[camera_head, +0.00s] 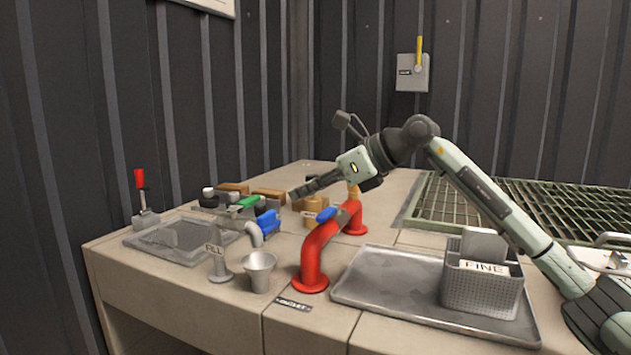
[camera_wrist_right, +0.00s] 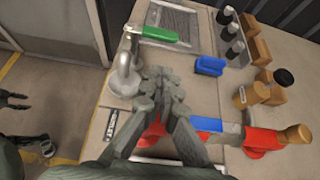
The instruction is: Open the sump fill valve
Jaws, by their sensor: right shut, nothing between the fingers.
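The grey fill pipe (camera_head: 219,262) stands on the counter with a "FILL" label and a curved spout over a metal cup (camera_head: 259,271). A green lever handle (camera_head: 249,202) shows behind it. In the wrist view the green handle (camera_wrist_right: 153,34) sticks out to the right from the top of the grey pipe (camera_wrist_right: 126,70). My right gripper (camera_head: 293,193) is shut and empty, above the counter to the right of the green handle. Its closed fingers (camera_wrist_right: 163,78) are apart from the handle. Dark fingers of my left gripper (camera_wrist_right: 14,101) show at the wrist view's left edge; their opening is unclear.
A red pipe (camera_head: 313,256) with a blue handle (camera_head: 326,214) stands right of the cup. A blue block (camera_head: 268,223) lies close behind the spout. A tray (camera_head: 385,285) holds a "FINE" basket (camera_head: 482,291). A red-handled lever (camera_head: 140,180) stands at the left.

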